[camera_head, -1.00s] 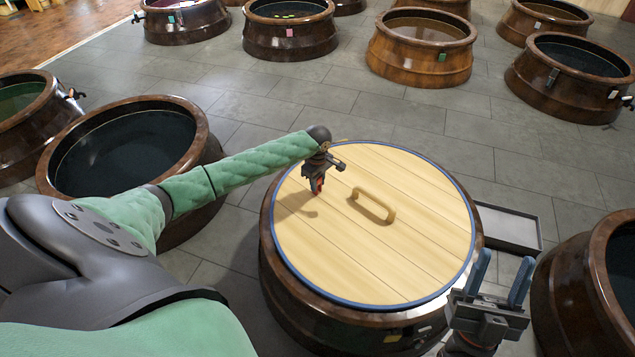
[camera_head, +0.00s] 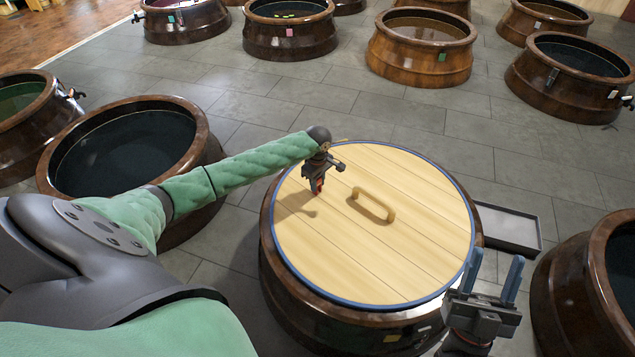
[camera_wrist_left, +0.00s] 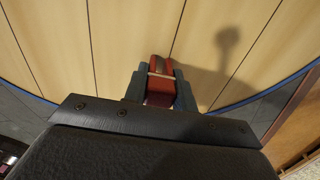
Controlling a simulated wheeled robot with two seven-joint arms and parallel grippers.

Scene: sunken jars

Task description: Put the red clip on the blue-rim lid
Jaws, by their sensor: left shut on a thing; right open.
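The blue-rim lid (camera_head: 405,255) is a round pale-wood disc with a blue edge and a wooden handle (camera_head: 373,203). It covers a dark brown jar (camera_head: 285,300). My left gripper (camera_head: 316,186) points down over the left part of the lid, left of the handle. It is shut on the red clip (camera_wrist_left: 159,78), which sits between the fingers in the left wrist view. I cannot tell whether the clip touches the lid's planks (camera_wrist_left: 120,35). My right gripper (camera_head: 495,275) is open and empty, near the lid's lower right edge.
A flat grey tray (camera_head: 508,228) lies on the floor right of the lidded jar. An open jar (camera_head: 60,185) stands at left and another (camera_head: 560,290) at right. More open jars stand at the back. The tiled floor (camera_head: 400,125) between is clear.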

